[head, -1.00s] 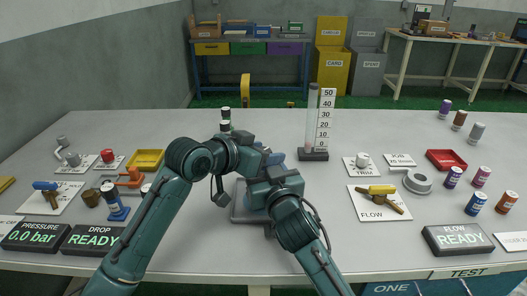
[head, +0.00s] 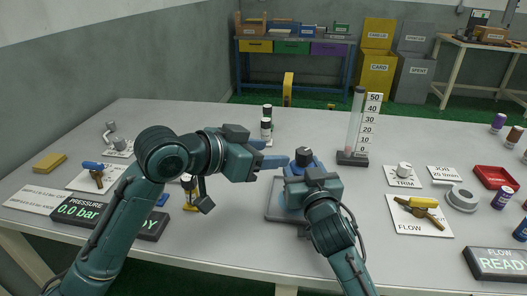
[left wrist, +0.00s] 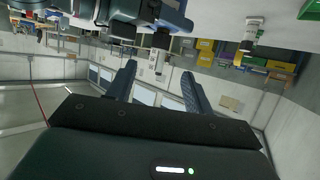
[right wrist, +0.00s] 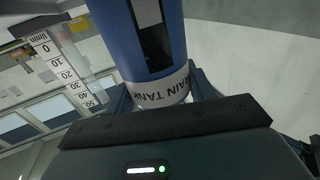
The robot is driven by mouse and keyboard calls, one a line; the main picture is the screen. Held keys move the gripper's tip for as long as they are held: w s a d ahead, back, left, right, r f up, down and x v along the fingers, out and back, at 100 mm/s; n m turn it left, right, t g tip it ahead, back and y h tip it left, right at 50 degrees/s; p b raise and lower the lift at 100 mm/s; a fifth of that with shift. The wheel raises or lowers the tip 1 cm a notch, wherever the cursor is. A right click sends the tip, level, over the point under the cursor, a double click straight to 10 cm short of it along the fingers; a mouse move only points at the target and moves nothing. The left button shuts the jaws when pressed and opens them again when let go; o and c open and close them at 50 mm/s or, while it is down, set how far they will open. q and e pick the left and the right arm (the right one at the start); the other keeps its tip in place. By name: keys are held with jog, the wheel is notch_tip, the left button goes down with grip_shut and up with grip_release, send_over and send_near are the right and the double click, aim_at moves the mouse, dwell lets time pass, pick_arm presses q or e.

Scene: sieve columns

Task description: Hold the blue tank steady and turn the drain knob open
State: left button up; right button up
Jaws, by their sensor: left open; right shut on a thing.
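The blue tank (head: 318,161) stands on a grey base (head: 277,212) at the table's middle, partly hidden by my right arm. In the right wrist view its label reads DRAIN TANK (right wrist: 160,90). My right gripper (right wrist: 160,100) is shut around the tank, a finger on each side. A dark round knob (head: 304,156) shows at the tank's upper part; I cannot tell its turn angle. My left gripper (head: 276,153) is open and empty, left of the knob, its blue fingers pointing right toward it with a small gap. Its fingers also show spread in the left wrist view (left wrist: 158,70).
A clear graduated tube (head: 355,125) stands right behind the tank. Black-and-white vials (head: 266,125) stand behind my left gripper. A yellow FLOW valve (head: 421,203) and TRIM knob (head: 404,170) lie to the right. A PRESSURE display (head: 90,212) reads 0.0 bar at the left.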

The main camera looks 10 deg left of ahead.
pick_arm(q)
jog(key=shift+s+a, duration=0.1)
jog(key=g+y, duration=0.6)
send_near(304, 151)
jog(key=shift+g, duration=0.3)
jog(key=x, duration=0.9)
jog(key=c, duration=1)
